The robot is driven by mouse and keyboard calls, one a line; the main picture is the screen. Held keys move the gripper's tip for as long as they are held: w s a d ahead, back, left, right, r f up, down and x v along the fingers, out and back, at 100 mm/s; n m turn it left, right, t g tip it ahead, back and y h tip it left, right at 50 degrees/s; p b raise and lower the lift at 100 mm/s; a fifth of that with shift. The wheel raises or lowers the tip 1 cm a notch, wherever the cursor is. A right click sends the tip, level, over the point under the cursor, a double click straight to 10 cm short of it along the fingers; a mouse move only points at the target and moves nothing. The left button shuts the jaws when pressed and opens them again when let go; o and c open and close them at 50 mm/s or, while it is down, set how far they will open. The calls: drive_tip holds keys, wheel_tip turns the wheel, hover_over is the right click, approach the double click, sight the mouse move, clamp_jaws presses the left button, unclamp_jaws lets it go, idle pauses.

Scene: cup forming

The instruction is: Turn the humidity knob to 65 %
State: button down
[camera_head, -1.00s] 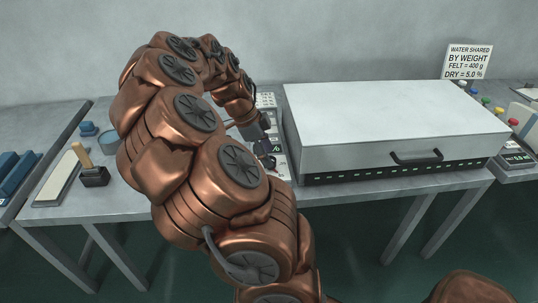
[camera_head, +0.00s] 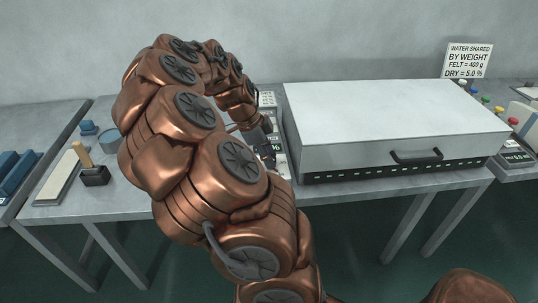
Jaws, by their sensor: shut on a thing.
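A narrow control panel (camera_head: 281,160) with small displays stands at the left side of the large white-topped box. My gripper (camera_head: 268,158), dark and small in the head view, is down at the panel's front part. It is shut on a knob there, which I take to be the humidity knob. The knob itself is hidden by the gripper and my arm. A small lit display (camera_head: 276,147) shows beside the gripper, but its figures are too small to read.
The white-topped box (camera_head: 395,112) with a black front handle (camera_head: 416,157) stands close on the right. A wooden-handled tool (camera_head: 93,174), a pale board (camera_head: 57,178) and blue blocks (camera_head: 12,172) lie on the left. A sign (camera_head: 468,61) stands behind.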

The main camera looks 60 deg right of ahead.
drive_tip(key=shift+n, duration=0.3)
drive_tip(key=c, duration=0.8)
unclamp_jaws()
drive_tip(key=shift+w+r, duration=0.1)
drive_tip(key=shift+v, duration=5.9)
drive_tip(key=shift+a, duration=0.15)
